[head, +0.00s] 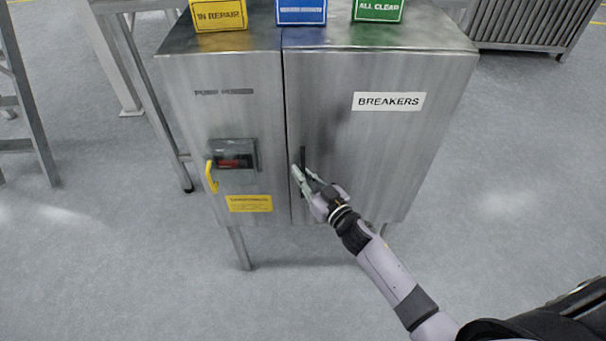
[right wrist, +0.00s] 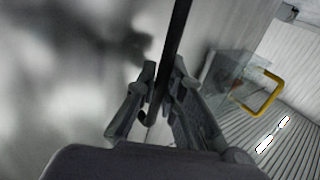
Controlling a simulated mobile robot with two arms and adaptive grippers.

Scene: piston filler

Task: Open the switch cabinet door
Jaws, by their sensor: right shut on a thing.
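The switch cabinet is a grey metal box on legs. Its right-hand door (head: 375,125), labelled BREAKERS, looks shut against the left panel (head: 225,115) along a vertical seam. A dark vertical bar handle (head: 303,158) sits near the door's left edge. My right gripper (head: 300,178) is at the lower part of this handle. In the right wrist view the gripper (right wrist: 163,85) has its fingers on both sides of the dark handle (right wrist: 177,35), shut on it. My left gripper is in neither view.
Yellow, blue and green signs (head: 300,10) stand on top. A metal frame (head: 22,90) is at the left. The floor in front and to the right is clear.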

